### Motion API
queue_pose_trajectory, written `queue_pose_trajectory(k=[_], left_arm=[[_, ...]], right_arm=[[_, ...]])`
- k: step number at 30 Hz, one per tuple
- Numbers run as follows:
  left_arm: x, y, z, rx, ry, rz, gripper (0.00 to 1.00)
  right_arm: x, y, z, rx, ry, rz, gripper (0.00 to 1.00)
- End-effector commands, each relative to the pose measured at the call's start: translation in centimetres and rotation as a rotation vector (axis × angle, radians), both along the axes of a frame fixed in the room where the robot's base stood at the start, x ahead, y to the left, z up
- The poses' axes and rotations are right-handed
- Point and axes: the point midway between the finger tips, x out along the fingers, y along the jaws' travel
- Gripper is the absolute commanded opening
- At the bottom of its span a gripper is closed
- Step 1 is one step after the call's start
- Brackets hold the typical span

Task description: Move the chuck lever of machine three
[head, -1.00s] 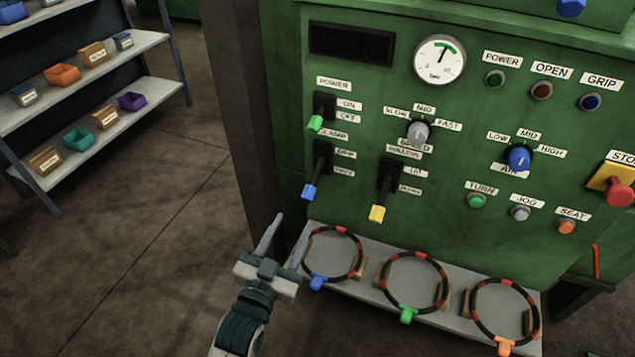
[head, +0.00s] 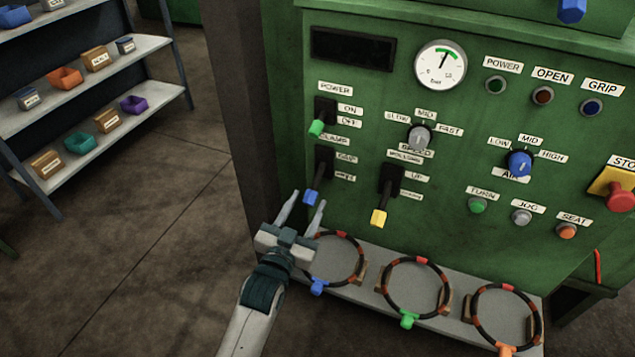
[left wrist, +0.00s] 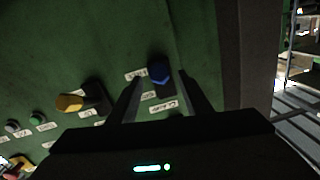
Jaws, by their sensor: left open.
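A lever with a blue tip (head: 311,196) points down on the green panel, under a label that seems to read CLAMP. I see no label that clearly reads chuck. My left gripper (head: 304,203) is open, just in front of this lever. In the left wrist view the blue tip (left wrist: 159,72) shows between the two spread fingers (left wrist: 160,88). I cannot tell whether they touch it. A green-tipped POWER lever (head: 316,127) is above it and a yellow-tipped lever (head: 379,216) is to its right. My right gripper is out of view.
A ledge (head: 366,307) below the panel holds rings with blue (head: 317,287), green (head: 408,319) and orange tabs, close under my left gripper. Knobs, buttons and a red stop button (head: 620,198) are at right. A shelf (head: 150,103) with small bins stands at far left; floor between is clear.

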Motion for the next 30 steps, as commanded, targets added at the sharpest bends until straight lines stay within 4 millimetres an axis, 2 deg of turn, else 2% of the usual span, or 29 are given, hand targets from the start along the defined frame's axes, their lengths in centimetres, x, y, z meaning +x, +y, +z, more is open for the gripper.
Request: queue_pose_trajectory(k=[6, 13, 19, 28, 29, 30], left_arm=[[3.9, -1.0, 0.0, 0.000, -0.002, 0.000, 0.45], [7.0, -1.7, 0.0, 0.000, -0.001, 0.001, 0.45], [8.1, -2.0, 0.0, 0.000, 0.000, 0.000, 0.45], [8.2, -2.1, 0.0, 0.000, 0.000, 0.000, 0.45], [8.2, -2.1, 0.0, 0.000, 0.000, 0.000, 0.40], [8.2, -2.1, 0.0, 0.000, 0.000, 0.000, 0.31]], right_arm=[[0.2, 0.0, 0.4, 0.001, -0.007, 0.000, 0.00], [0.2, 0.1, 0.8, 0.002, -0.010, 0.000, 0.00], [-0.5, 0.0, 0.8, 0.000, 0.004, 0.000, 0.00], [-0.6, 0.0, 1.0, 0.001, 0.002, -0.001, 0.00], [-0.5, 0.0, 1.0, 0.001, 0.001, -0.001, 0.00], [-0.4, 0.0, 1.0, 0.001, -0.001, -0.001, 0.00]])
